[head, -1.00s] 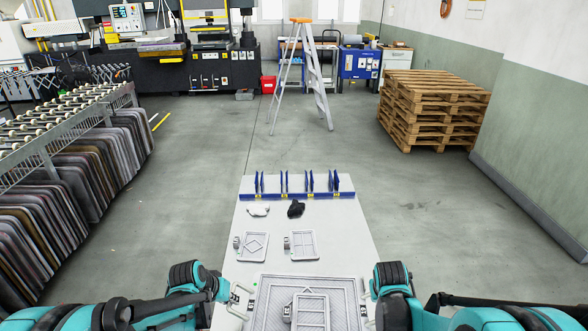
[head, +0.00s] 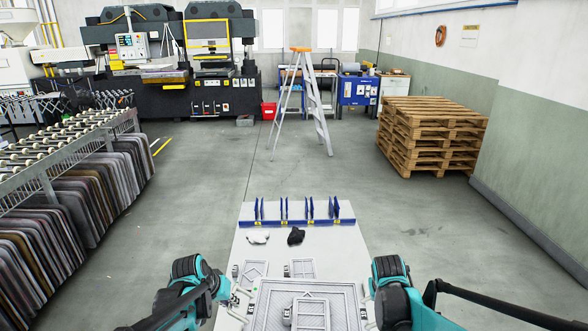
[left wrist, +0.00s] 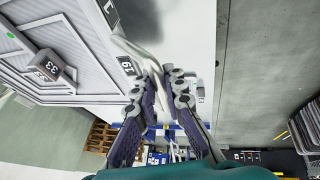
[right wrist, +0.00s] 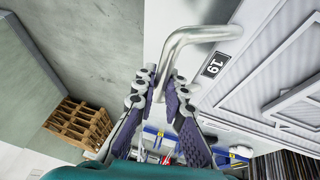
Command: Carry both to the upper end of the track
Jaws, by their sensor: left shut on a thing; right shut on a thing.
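A large grey framed plate (head: 268,290) lies over the near end of a white table, and a smaller framed plate (head: 312,314) rests on it. My left gripper (head: 238,303) is at its left edge. In the left wrist view the left gripper (left wrist: 158,76) is shut on a pale handle (left wrist: 143,48). My right gripper (head: 368,301) is at the right edge. In the right wrist view the right gripper (right wrist: 161,78) is shut on a bent metal handle (right wrist: 195,35) beside a label "19". The plate's near end is out of view.
Two small framed plates (head: 254,268) (head: 301,267) lie just beyond the large plate, partly covered by it in view. A white item (head: 257,238), a black item (head: 296,236) and a blue rack (head: 296,222) are farther along the table (head: 333,245).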

